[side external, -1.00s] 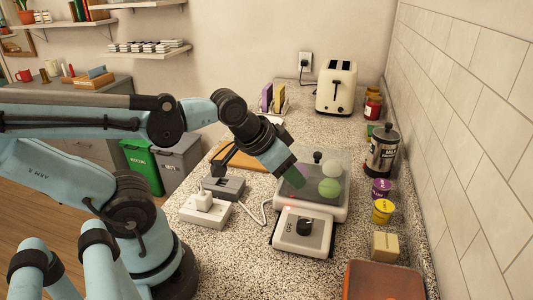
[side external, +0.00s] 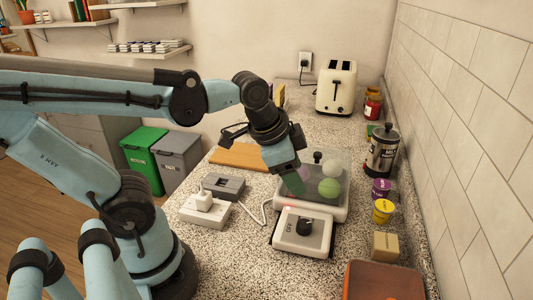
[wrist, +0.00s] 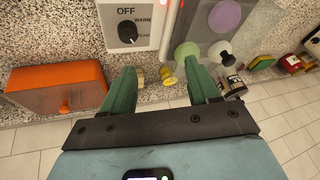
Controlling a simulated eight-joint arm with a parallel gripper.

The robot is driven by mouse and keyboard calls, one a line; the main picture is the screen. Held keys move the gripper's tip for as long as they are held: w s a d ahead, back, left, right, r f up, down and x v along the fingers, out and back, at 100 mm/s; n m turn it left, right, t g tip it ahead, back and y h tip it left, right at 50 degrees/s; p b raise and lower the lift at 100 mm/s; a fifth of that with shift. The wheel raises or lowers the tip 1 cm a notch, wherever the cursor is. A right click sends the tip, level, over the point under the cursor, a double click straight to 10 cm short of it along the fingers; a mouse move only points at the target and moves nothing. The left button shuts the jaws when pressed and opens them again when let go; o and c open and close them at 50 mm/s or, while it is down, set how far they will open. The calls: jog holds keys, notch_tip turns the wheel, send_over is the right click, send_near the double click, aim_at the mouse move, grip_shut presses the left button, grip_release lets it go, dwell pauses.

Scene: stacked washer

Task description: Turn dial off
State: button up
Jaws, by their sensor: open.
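The dial (side external: 303,227) is a black knob on a white control box (side external: 289,241) at the front of a clear-lidded appliance (side external: 335,205). In the wrist view the dial (wrist: 128,32) has "OFF" above it, "WARM" to its right and another label at lower right. Its pointer seems turned to the lower right, though it is small. A red light glows on the box. My gripper (side external: 294,187) is open and empty, above and behind the dial, over the lid's left part. Its green fingers (wrist: 162,82) show apart in the wrist view, below the dial, not touching it.
An orange-brown box (side external: 384,281) stands right of the control box. A tan block (side external: 385,246), yellow cup (side external: 382,211), purple cup (side external: 381,188) and glass press (side external: 382,151) line the right. A power strip (side external: 204,211) with cable lies left. A toaster (side external: 336,88) stands behind.

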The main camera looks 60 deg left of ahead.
aim_at(304, 223)
jog(key=w+d+r+m+g, duration=0.1)
jog(key=d+m+g, duration=0.35)
jog(key=m, duration=1.05)
jog(key=shift+g, duration=0.35)
jog(key=shift+w+a+f, duration=0.1)
jog(key=shift+a+f, duration=0.05)
jog(key=shift+f, duration=1.8)
jog(key=shift+s+a+f, duration=0.1)
jog(key=shift+a+f, duration=0.1)
jog(key=shift+f, duration=1.7)
jog(key=shift+w+a+f, duration=0.1)
jog(key=shift+a+f, duration=0.05)
jog(key=shift+f, duration=1.8)
jog(key=shift+c, duration=0.4)
jog(key=c, duration=1)
